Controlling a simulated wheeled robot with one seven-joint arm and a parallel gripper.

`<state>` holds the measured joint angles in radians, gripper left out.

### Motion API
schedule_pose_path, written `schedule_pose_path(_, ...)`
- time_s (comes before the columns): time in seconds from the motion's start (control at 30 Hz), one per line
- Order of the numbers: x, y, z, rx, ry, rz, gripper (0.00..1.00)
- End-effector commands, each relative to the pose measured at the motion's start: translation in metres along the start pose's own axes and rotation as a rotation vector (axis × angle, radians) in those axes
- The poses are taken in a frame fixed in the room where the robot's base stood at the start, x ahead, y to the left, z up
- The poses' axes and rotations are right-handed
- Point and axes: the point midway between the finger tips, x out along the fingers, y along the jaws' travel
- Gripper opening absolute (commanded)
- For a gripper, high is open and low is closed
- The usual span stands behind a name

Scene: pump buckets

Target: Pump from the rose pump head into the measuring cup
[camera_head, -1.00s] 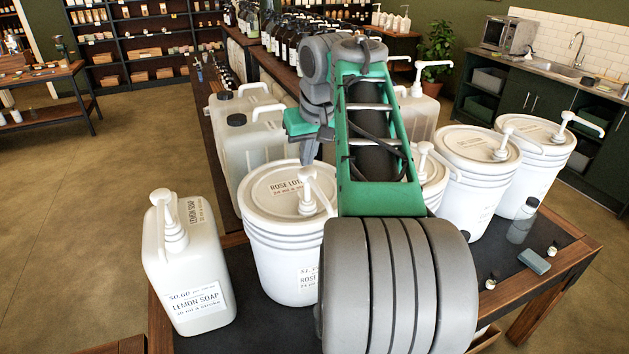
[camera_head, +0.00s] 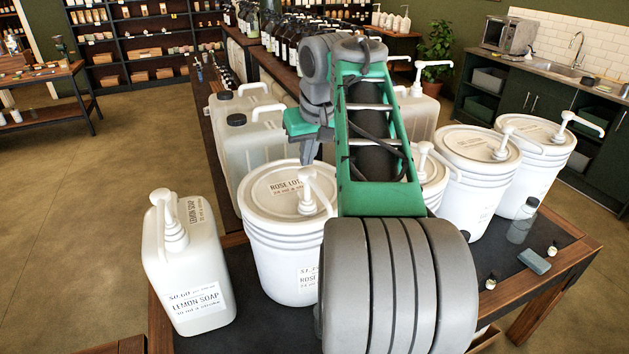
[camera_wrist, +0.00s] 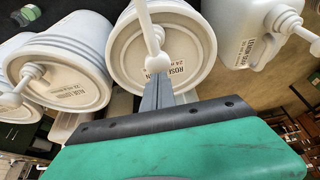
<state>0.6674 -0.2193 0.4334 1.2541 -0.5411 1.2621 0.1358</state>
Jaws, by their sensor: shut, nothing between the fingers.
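The rose lotion bucket (camera_head: 285,235) is white, upright and lidded, left of my arm in the head view. Its white pump head (camera_head: 308,188) has a spout pointing toward the camera. The pump (camera_wrist: 156,62) also shows in the wrist view, above the lid with its label. My gripper (camera_head: 307,157) is shut and empty, pointing down just above and behind the pump head. In the wrist view its fingertips (camera_wrist: 158,80) lie close against the pump in the picture; I cannot tell whether they touch. I do not see the measuring cup; my arm hides part of the table.
A lemon soap jug (camera_head: 188,270) stands at the left. More white pump buckets (camera_head: 475,185) stand to the right, one partly behind my arm. A clear bottle (camera_head: 522,220) and a blue-grey block (camera_head: 534,261) are at the table's right. Large jugs (camera_head: 250,145) stand behind.

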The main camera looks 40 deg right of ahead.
Motion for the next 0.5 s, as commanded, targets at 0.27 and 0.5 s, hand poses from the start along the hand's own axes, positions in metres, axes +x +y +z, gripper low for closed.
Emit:
schedule_pose_path(0.27,0.014,0.0,0.006,0.0,0.0,0.0,0.0)
schedule_pose_path(0.5,0.018,0.0,0.008,0.0,-0.001,-0.001,0.0)
